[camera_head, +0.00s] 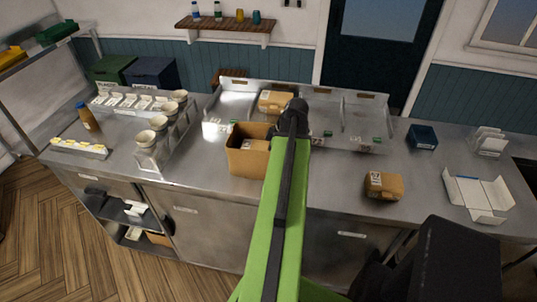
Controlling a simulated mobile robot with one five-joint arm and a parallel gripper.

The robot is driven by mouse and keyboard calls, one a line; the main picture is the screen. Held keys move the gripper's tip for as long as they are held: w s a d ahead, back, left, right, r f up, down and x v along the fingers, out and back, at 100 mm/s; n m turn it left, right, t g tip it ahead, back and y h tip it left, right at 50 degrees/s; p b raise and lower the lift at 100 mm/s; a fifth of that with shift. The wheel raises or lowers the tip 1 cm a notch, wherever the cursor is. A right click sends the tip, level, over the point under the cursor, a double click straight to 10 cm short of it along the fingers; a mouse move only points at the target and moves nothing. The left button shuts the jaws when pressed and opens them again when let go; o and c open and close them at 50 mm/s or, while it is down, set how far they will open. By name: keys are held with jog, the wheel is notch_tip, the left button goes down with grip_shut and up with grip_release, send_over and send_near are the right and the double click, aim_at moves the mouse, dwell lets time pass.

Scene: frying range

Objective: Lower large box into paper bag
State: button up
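A brown paper bag (243,165) stands upright and open at the top on the steel counter, just left of my arm. Something brown with a pale patch shows inside its mouth; I cannot tell clearly what it is. A brown closed box (277,98) sits in the divided steel tray behind the bag. Another brown box (384,187) with a white label lies on the counter to the right. I cannot tell which one is the large box. My gripper (293,118) is dark and lies beside the bag's right rim in the picture. Its fingertips are hidden by my arm.
The divided steel tray (350,129) runs along the back. Cups (159,123) stand in a rack at left, near a sauce bottle (87,116). An open white carton (480,197) and a dark blue box (422,137) are at right. Counter in front of the bag is clear.

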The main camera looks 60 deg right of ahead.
jog(key=shift+f, duration=0.25)
jog(key=o, duration=1.6)
jog(key=shift+c, duration=0.2)
jog(key=shift+s, duration=0.1)
notch_tip(320, 180, up, 16)
jog(key=p, duration=1.5)
jog(key=shift+p, duration=0.4)
